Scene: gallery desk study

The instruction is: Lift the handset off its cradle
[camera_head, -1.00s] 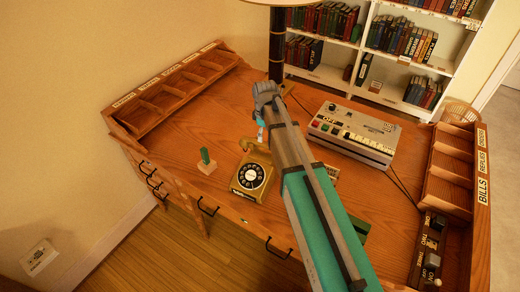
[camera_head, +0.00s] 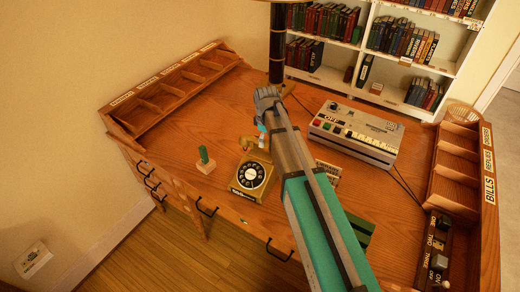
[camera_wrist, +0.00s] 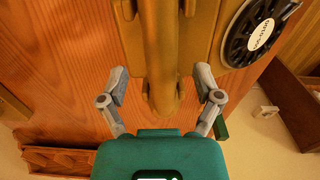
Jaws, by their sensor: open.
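A gold-brown rotary telephone (camera_head: 248,186) with a black dial stands near the front edge of the desk. Its handset (camera_head: 252,143) lies across the back of the phone, partly hidden by my gripper (camera_head: 261,137) above it. In the wrist view, the handset (camera_wrist: 164,40) runs up the middle, with the dial (camera_wrist: 252,30) to its right. My gripper (camera_wrist: 160,75) is open, with one grey finger on each side of the handset's near end. A gap shows between each finger and the handset. The cradle under the handset is mostly hidden.
A green post on a wooden block (camera_head: 205,161) stands left of the phone. A grey console (camera_head: 352,135) sits at the back right. Wooden trays (camera_head: 165,92) line the left edge, with pigeonholes (camera_head: 455,165) on the right. The desk's left middle is bare.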

